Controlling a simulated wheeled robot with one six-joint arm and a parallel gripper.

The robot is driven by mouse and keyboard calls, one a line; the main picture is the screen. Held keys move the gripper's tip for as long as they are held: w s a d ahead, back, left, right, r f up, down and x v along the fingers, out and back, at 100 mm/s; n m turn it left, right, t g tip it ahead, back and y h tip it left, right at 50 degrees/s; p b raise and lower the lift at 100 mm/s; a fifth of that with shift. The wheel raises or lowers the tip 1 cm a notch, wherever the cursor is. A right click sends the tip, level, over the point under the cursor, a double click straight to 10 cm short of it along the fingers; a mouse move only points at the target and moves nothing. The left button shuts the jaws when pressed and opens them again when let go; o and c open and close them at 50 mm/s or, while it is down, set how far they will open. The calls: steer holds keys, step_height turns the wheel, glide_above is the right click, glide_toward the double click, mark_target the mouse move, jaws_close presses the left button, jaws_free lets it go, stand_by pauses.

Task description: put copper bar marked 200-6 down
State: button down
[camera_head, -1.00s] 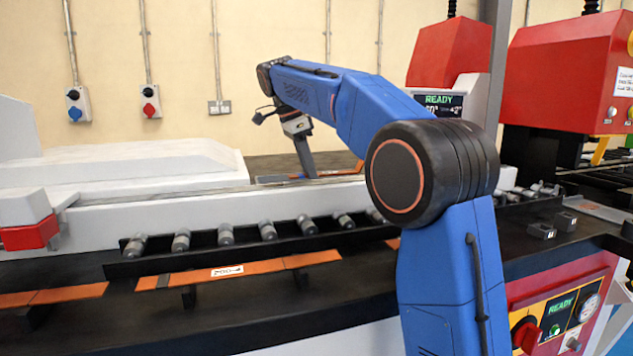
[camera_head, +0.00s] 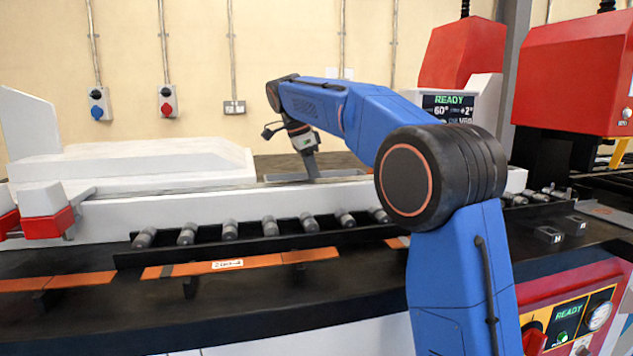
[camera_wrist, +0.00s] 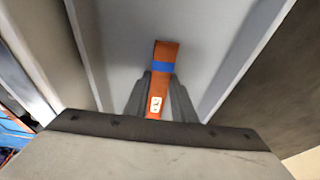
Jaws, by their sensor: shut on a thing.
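My gripper (camera_head: 313,176) reaches down behind the long white rail at the middle of the head view. In the wrist view my gripper (camera_wrist: 158,92) is shut on a copper bar (camera_wrist: 165,50) with a blue band and a small white label too small to read. The bar lies between the grey walls of a tray-like channel (camera_wrist: 205,40). I cannot tell whether it touches the channel floor. In the head view the held bar is hidden behind the rail; the channel's rim (camera_head: 280,178) shows beside my gripper.
Another copper bar (camera_head: 200,268), with a white label, lies on supports at the front, with more copper at far left. A row of rollers (camera_head: 229,229) runs behind it. Red machine housings (camera_head: 575,75) stand at right. Small dark blocks (camera_head: 549,235) sit on the right table.

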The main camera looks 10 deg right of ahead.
steer(key=c, duration=1.5)
jaws_free()
steer(key=shift+f, duration=0.15)
steer(key=shift+d+v, duration=0.2)
steer(key=shift+v, duration=4.2)
